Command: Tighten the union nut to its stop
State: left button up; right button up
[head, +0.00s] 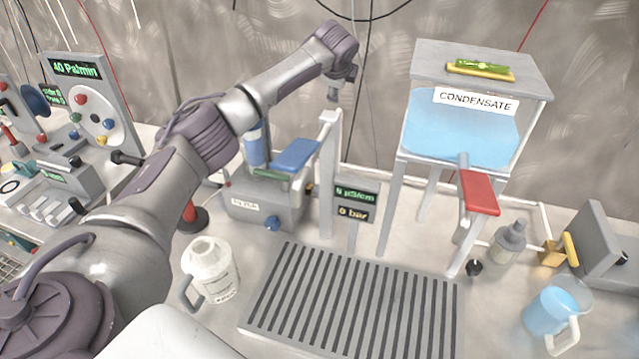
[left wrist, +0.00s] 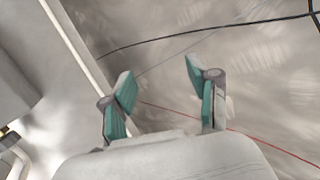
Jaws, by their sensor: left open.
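I cannot pick out the union nut for sure in either view. My left arm reaches across the head view, and its wrist ends above a pale upright post (head: 331,170). A small grey piece (head: 334,92) hangs below the wrist, too small to identify. My left gripper (left wrist: 159,70) is open and empty in the left wrist view, its two teal-padded fingers apart with only wall and cables behind them. In the head view its fingers are not clear. My right gripper is not in view.
A condensate tank (head: 425,65) with a red lever (head: 480,193) stands right of the post. A blue lever (head: 297,154) sits left of it. A slotted grate (head: 350,300) lies in front, a white jug (head: 210,268) left of it and a blue-filled jug (head: 550,312) right.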

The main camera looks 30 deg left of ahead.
pick_arm(q)
jog(key=s+d+f+g+h, duration=0.25)
jog(key=s+f+g, duration=0.2)
jog(key=s, duration=0.45)
jog(key=g+h, duration=0.2)
jog(key=g, duration=0.3)
send_near(316, 191)
jog(key=f, duration=0.3)
jog(key=f+p, duration=0.1)
jog(key=f, duration=0.2)
jog(key=f+p, duration=0.1)
jog(key=f, duration=0.2)
jog(key=shift+s+d+f, duration=0.1)
jog(key=shift+d+f, duration=0.25)
jog(key=shift+f, duration=0.05)
